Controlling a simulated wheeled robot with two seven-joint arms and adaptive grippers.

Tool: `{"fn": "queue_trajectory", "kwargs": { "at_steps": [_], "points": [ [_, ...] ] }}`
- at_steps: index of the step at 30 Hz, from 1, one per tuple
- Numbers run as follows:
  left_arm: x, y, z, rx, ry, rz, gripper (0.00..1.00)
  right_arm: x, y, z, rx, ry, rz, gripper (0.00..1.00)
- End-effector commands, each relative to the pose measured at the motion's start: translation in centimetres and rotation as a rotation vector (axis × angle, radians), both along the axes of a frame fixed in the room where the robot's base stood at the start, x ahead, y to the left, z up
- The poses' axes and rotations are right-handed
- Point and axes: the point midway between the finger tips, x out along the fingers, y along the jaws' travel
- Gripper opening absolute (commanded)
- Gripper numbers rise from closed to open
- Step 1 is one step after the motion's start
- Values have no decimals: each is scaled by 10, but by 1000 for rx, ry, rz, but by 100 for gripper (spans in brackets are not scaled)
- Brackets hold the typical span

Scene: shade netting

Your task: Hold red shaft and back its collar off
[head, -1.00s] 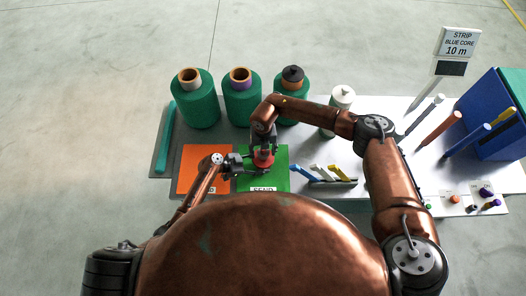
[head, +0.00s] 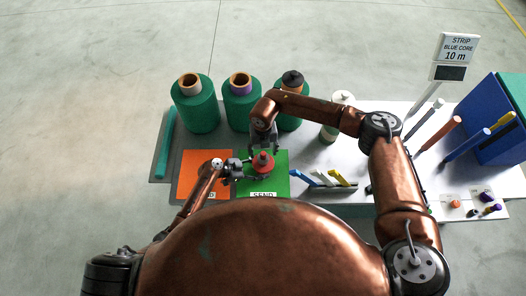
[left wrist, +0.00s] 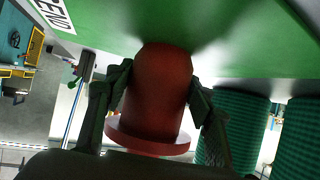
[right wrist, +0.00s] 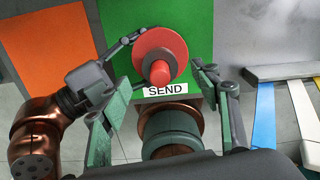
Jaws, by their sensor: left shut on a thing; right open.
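The red shaft (head: 263,166) stands over the green SEND mat (head: 278,184). My left gripper (head: 247,168) is shut on it from the left. In the left wrist view the red body (left wrist: 155,95) sits between both fingers, with a wide flange (left wrist: 148,140) at the end away from the mat. In the right wrist view a red disc (right wrist: 160,48) with a stub at its centre (right wrist: 160,71) faces the camera. My right gripper (head: 263,149) is open and empty above it, fingers spread to either side in the picture. I cannot tell the collar apart from the shaft.
An orange mat (head: 195,170) lies left of the green one. Green spools (head: 195,108) stand behind. A rack with blue, white and yellow sticks (head: 325,180) is on the right. A sign (head: 456,48), a blue bin (head: 490,130) and leaning rods (head: 440,133) are further right.

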Motion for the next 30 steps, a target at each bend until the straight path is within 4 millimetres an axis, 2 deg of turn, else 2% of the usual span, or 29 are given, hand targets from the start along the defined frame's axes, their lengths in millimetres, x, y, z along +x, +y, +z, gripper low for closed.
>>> {"fn": "queue_trajectory", "kwargs": {
  "at_steps": [6, 17, 20, 30],
  "points": [
    [1, 0, 0, 1, -2, 1, 10, 0, 0, 0, 0, 0, 0, 74],
    [1, 0, 0, 1, -2, 1, 10, 0, 0, 5, 0, -1, 0, 74],
    [1, 0, 0, 1, -2, 1, 10, 1, 0, 17, -1, -2, 0, 74],
    [1, 0, 0, 1, -2, 1, 10, 1, 0, 86, 0, -3, 0, 74]
  ]
}}
